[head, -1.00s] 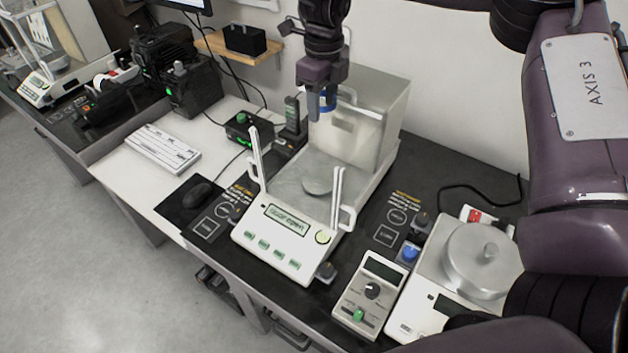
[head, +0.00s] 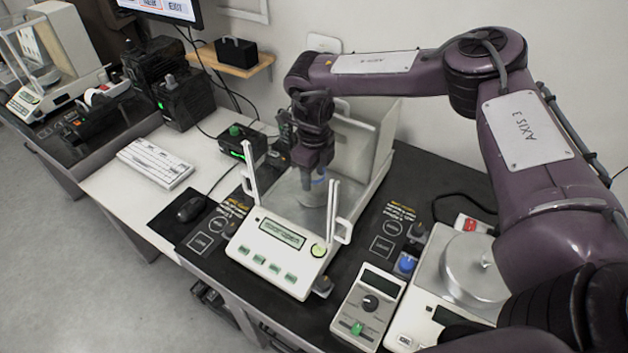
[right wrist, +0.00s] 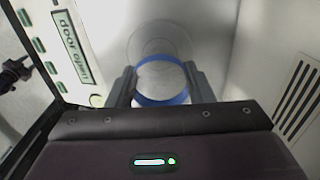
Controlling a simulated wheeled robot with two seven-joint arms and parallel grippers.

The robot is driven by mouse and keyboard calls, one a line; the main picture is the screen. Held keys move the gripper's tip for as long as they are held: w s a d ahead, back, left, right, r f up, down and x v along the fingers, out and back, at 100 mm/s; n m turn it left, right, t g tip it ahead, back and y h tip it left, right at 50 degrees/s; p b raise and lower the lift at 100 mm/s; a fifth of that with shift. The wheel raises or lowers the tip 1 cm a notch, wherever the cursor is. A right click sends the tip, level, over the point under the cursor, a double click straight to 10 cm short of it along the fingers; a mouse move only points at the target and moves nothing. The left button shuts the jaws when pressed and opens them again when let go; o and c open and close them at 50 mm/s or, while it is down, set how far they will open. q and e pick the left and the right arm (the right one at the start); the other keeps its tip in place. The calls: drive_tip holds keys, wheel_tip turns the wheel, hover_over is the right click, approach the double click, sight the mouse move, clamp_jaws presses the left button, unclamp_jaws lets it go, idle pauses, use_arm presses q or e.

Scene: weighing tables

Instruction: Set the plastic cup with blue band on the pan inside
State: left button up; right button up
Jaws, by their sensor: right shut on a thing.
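My right gripper (head: 317,190) reaches down into the open weighing chamber of the balance (head: 270,262). It is shut on the clear plastic cup with blue band (right wrist: 161,84), which sits between both fingers in the right wrist view. In the head view the cup is mostly hidden by the fingers, with a bit of blue showing. The round metal pan inside (right wrist: 160,38) lies beyond the cup in the right wrist view. I cannot tell whether the cup touches the pan. The balance display (right wrist: 68,51) reads "door open". My left gripper is not in view.
The chamber's clear walls (head: 375,140) and two white uprights (head: 250,167) stand close around my right gripper. A control box (head: 368,305) and a second balance with a round pan (head: 470,268) stand to the right. A mouse (head: 190,209) and keyboard (head: 155,163) lie left.

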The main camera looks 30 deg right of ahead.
wheel_tip(320, 180, down, 3)
drive_tip(key=shift+s+r, duration=0.1)
drive_tip(key=shift+r, duration=0.1)
drive_tip(key=shift+f, duration=0.4)
drive_tip(key=shift+f, duration=0.1)
drive_tip(key=o, duration=1)
